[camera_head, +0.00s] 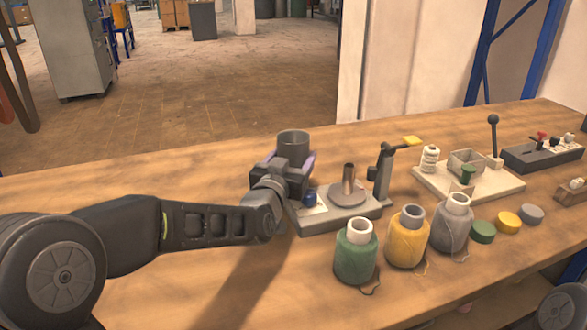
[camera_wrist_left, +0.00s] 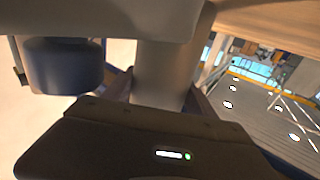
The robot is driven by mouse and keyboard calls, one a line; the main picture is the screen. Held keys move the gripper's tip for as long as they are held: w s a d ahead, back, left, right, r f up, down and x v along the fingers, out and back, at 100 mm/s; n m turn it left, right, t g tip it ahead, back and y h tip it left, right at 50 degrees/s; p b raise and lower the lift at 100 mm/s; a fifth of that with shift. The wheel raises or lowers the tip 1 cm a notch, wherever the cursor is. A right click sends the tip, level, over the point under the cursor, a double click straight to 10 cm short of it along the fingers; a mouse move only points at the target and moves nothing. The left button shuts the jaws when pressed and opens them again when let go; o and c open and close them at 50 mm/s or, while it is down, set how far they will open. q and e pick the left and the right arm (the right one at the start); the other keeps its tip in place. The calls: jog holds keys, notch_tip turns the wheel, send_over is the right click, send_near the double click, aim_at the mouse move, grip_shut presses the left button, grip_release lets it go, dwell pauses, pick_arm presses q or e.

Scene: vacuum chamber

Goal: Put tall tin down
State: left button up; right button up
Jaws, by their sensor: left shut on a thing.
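The tall tin (camera_head: 293,144) is a dark grey open-topped cylinder in the head view. My left gripper (camera_head: 291,168) is shut around it, and the tin's rim stands upright above the fingers. The gripper hides the tin's lower part, so I cannot tell whether its base touches anything. In the left wrist view the tin (camera_wrist_left: 163,75) is a grey-brown column between the fingers of my left gripper (camera_wrist_left: 158,92). My right gripper is not in view.
A device with a round plate (camera_head: 348,194) and a post stands just right of the gripper on the wooden table (camera_head: 200,295). The table left of the gripper, behind my arm, is clear.

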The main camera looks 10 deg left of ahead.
pick_arm(q)
jog(key=shift+r, duration=0.1)
jog(key=c, duration=1)
notch_tip(320, 180, up, 10)
jog(key=shift+p, duration=1.2)
